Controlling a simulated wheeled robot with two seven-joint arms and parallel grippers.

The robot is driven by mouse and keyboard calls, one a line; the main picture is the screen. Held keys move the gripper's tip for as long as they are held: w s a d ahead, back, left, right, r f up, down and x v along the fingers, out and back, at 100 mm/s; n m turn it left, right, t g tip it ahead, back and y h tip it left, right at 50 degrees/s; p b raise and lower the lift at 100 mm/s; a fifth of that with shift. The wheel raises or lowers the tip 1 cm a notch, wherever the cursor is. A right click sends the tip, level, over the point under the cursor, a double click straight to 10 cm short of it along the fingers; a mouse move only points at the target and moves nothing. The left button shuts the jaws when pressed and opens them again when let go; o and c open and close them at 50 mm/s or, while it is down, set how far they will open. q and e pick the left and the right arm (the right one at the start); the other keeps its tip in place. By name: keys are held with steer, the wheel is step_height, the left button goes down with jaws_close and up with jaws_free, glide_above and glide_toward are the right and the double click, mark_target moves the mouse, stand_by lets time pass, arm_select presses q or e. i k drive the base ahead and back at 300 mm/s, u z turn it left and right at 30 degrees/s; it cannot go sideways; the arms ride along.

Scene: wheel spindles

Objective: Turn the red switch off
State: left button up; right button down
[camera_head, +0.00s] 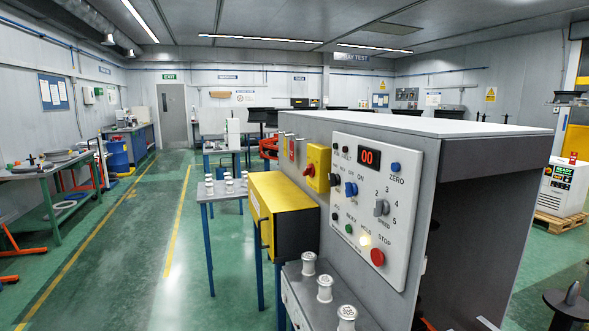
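A grey machine cabinet (420,180) with a white control panel (405,185) stands at the centre right. On its front face, left of the panel, a yellow switch box (320,160) carries a red rotary switch (309,170). The knob is too small to read its exact setting. A smaller red part (291,148) sits on a plate farther left. The panel has a round red stop button (377,257), a lit lamp (365,240) and a red display (368,158) reading 00. Neither of my grippers is in view.
A yellow box (284,208) juts out below the switch. White spools (324,288) stand on a ledge under the panel, and more (229,186) stand on a small table. A workbench (50,170) is at the left. The green aisle floor (150,240) between is clear.

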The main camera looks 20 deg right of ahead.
mark_target(309, 171)
steer(key=z, duration=0.55)
steer(key=i, duration=1.2)
steer(key=z, duration=0.75)
